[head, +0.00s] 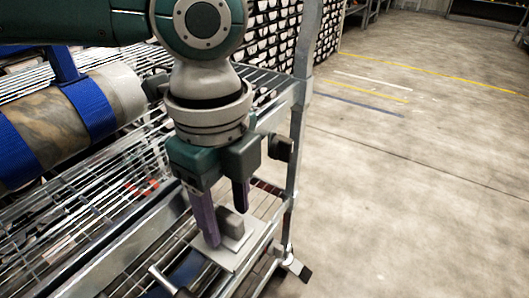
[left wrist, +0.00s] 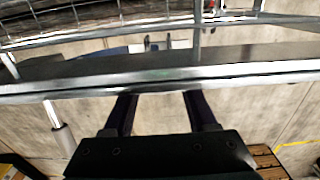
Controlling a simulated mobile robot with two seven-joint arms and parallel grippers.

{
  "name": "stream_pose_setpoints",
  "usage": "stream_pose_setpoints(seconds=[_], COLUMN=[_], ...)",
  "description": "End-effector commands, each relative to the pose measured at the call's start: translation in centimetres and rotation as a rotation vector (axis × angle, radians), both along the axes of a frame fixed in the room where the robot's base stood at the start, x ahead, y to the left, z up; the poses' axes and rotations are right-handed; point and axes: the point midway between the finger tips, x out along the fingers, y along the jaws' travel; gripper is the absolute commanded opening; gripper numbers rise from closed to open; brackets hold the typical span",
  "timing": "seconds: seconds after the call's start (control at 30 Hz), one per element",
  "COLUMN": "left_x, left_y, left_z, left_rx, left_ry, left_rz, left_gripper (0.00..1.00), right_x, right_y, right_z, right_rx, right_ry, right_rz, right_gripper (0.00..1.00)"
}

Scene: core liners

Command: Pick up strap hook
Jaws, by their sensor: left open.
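My left gripper (head: 226,227) reaches down over the end of the metal rack in the head view. Its two dark purple fingers are apart with nothing seen held between them. In the left wrist view the open fingers (left wrist: 163,108) point toward a metal rack beam (left wrist: 170,72). A small grey block on a flat plate (head: 236,243) shows beside and behind the fingertips in the head view; I cannot tell whether it touches them. I cannot clearly make out a strap hook. Blue straps (head: 90,105) wrap a large mottled cylinder (head: 50,125) on the rack. My right gripper is not in view.
The wire-shelf rack (head: 120,205) has an upright post (head: 301,110) close to my left arm. A blue item (head: 186,272) lies low near the rack's end. Stacked trays (head: 270,35) stand behind. The concrete floor (head: 420,190) on the right is clear.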

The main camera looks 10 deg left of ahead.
Motion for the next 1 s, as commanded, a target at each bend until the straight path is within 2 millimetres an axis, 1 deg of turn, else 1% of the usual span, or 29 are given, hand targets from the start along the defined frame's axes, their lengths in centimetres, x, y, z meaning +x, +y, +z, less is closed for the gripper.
stream_pose_setpoints(seconds=[0.03, 0.1, 0.33, 0.83, 0.87, 1.0], left_x=[0.00, 0.01, 0.02, 0.01, 0.01, 0.01], left_y=[-0.04, -0.05, -0.04, -0.02, -0.02, -0.02], left_z=[-0.74, -1.06, -1.05, -1.03, -1.03, -1.03], left_rx=[0.000, 0.000, 0.000, 0.000, 0.000, 0.000], left_ry=[0.000, -0.001, -0.001, -0.001, -0.001, -0.001], left_rz=[-0.001, -0.001, -0.001, -0.001, -0.001, 0.000], left_gripper=[0.57, 0.57, 0.57, 0.01, 0.00, 0.00], right_x=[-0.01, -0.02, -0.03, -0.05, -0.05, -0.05], right_y=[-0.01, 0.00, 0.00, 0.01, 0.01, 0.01], right_z=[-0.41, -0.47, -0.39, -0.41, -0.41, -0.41], right_rx=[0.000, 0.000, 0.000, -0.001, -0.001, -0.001], right_ry=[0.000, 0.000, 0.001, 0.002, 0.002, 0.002], right_rz=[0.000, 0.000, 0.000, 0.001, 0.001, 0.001], right_gripper=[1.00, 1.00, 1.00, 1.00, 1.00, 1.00])
